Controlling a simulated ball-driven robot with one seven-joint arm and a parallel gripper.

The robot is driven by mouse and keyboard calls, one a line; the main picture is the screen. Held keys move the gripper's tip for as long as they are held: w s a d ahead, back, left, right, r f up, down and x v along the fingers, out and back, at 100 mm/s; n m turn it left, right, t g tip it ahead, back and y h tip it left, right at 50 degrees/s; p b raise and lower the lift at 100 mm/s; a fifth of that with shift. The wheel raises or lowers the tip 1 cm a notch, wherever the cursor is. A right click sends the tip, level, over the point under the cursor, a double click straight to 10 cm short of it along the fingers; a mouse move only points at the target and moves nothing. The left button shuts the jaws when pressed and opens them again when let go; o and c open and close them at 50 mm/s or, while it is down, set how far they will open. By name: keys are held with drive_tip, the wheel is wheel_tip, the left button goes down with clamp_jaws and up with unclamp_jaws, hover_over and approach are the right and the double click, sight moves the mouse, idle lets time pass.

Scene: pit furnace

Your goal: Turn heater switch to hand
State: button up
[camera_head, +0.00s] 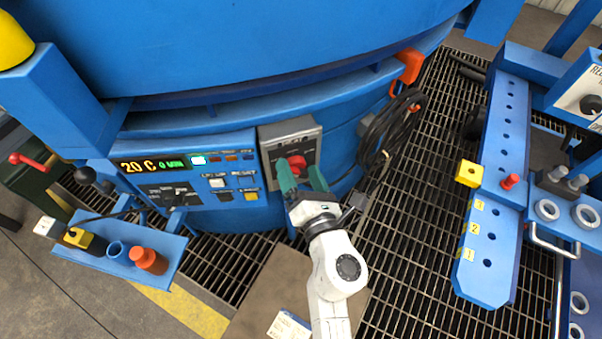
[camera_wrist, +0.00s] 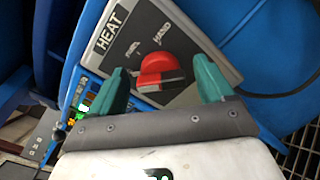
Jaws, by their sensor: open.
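The heater switch is a red knob (camera_head: 297,162) on a grey box (camera_head: 290,130) fixed to the front of the blue furnace. In the wrist view the red knob (camera_wrist: 158,68) sits on the grey plate (camera_wrist: 215,62), below a "HEAT" label. A "HAND" label and another small word are printed above it; which one the knob points to I cannot tell. My gripper (camera_head: 301,176) is open with green fingers. In the wrist view the fingers of my gripper (camera_wrist: 160,82) stand either side of the knob, with a gap on each side, apparently not touching it.
The furnace control panel (camera_head: 188,178) with display and buttons is left of the box. A coiled black cable (camera_head: 388,132) hangs to the right near an orange hook (camera_head: 409,66). A blue shelf (camera_head: 85,249) holds an orange bottle. Grating floor (camera_head: 395,270) lies open to the right.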

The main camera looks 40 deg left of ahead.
drive_tip(key=c, duration=1)
drive_tip(key=shift+o, duration=0.2)
drive_tip(key=shift+m, duration=0.5)
drive_tip(key=m+p, duration=0.2)
drive_tip(key=m, duration=0.1)
drive_tip(key=shift+m, duration=0.4)
drive_tip(key=m+p, duration=0.2)
drive_tip(key=m, duration=0.3)
drive_tip(key=shift+d+f+m, duration=0.1)
drive_tip(key=shift+f+m, duration=0.05)
drive_tip(key=shift+m, duration=0.15)
drive_tip(key=m+p, duration=0.2)
drive_tip(key=m, duration=0.3)
drive_tip(key=shift+f+p, duration=0.15)
drive_tip(key=shift+p, duration=0.15)
drive_tip(key=shift+f+m+p, duration=0.2)
drive_tip(key=shift+m+p, duration=0.65)
drive_tip(key=shift+m, duration=1.45)
